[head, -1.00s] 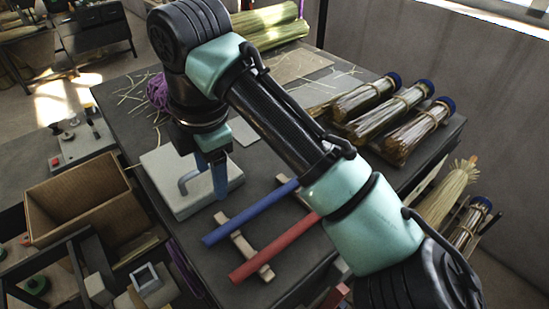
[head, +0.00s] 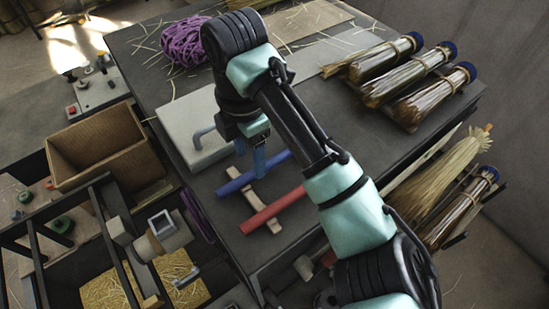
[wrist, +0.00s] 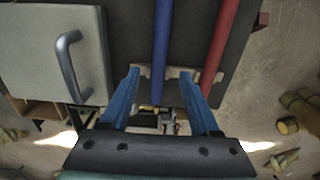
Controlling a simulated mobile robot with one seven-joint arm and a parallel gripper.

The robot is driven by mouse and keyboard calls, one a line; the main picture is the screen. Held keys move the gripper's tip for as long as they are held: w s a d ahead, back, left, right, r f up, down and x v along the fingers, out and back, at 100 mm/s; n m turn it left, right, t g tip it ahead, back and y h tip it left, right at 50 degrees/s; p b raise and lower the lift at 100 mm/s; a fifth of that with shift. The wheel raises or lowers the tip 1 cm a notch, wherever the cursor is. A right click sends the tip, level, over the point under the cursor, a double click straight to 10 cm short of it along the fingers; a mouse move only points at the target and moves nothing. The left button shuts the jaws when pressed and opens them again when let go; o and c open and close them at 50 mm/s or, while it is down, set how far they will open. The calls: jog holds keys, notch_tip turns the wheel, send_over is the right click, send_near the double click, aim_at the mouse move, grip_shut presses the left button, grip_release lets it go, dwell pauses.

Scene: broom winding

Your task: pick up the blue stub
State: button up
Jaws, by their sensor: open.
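The blue stub (head: 236,184) is a slim blue rod lying on a pale notched wooden rest (head: 265,205), beside a red rod (head: 277,209). My gripper (head: 260,168) is over the blue stub in the head view and hides part of its middle. In the wrist view the blue stub (wrist: 162,45) runs between the two open blue fingers of my gripper (wrist: 160,73), with no finger visibly touching it. The red rod (wrist: 222,45) lies to the right of the right finger. The exact height of the fingertips above the stub is unclear.
A pale box with a grey handle (head: 193,124) stands just left of the rods. Bound straw bundles (head: 410,80) lie at the back right of the dark table. A purple coil (head: 187,42) lies at the back. An open cardboard box (head: 97,147) is at the left.

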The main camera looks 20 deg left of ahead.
aim_at(252, 169)
jog(key=shift+w+f, duration=0.15)
jog(key=shift+f, duration=1.1)
jog(key=shift+w+f, duration=0.1)
jog(key=shift+f, duration=1.1)
grip_shut()
